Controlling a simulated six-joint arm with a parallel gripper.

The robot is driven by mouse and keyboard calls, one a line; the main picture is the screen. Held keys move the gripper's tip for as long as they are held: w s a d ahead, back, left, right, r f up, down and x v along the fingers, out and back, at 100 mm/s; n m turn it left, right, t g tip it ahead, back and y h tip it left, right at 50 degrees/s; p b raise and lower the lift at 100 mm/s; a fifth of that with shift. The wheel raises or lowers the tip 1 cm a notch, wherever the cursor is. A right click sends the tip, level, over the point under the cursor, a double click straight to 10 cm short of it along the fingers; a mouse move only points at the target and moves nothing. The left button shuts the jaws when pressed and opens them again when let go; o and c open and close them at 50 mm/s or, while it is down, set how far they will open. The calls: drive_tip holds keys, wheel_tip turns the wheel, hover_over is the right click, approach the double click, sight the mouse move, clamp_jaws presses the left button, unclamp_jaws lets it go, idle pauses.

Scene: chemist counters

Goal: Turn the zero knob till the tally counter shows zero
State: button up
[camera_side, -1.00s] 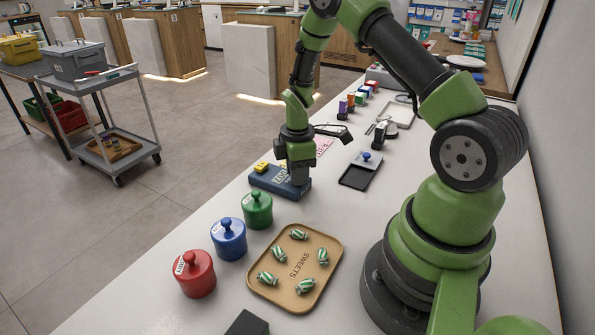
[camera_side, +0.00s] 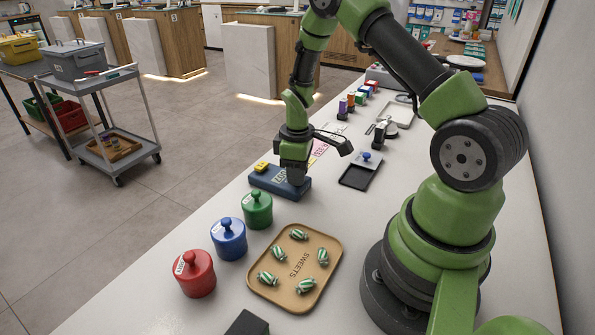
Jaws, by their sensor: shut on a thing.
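The tally counter (camera_side: 268,182) is a low dark blue box on the white counter, with a yellow part (camera_side: 261,167) on its left end and pale lettering on its front. My gripper (camera_side: 296,179) points straight down onto the right end of the counter box. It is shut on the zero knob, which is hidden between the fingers. The counter's reading cannot be made out in this view.
Green (camera_side: 258,211), blue (camera_side: 229,241) and red (camera_side: 195,274) lidded jars stand in front of the counter. A tan sweets tray (camera_side: 333,243) holds several striped sweets. A black tray (camera_side: 356,178) lies to the right. Small coloured bottles stand farther back.

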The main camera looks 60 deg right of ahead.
drive_tip(key=m, duration=0.5)
drive_tip(key=shift+m, duration=0.3)
drive_tip(key=m, duration=0.5)
drive_tip(key=shift+m, duration=0.3)
drive_tip(key=o, duration=0.9)
drive_tip(key=shift+r, duration=5)
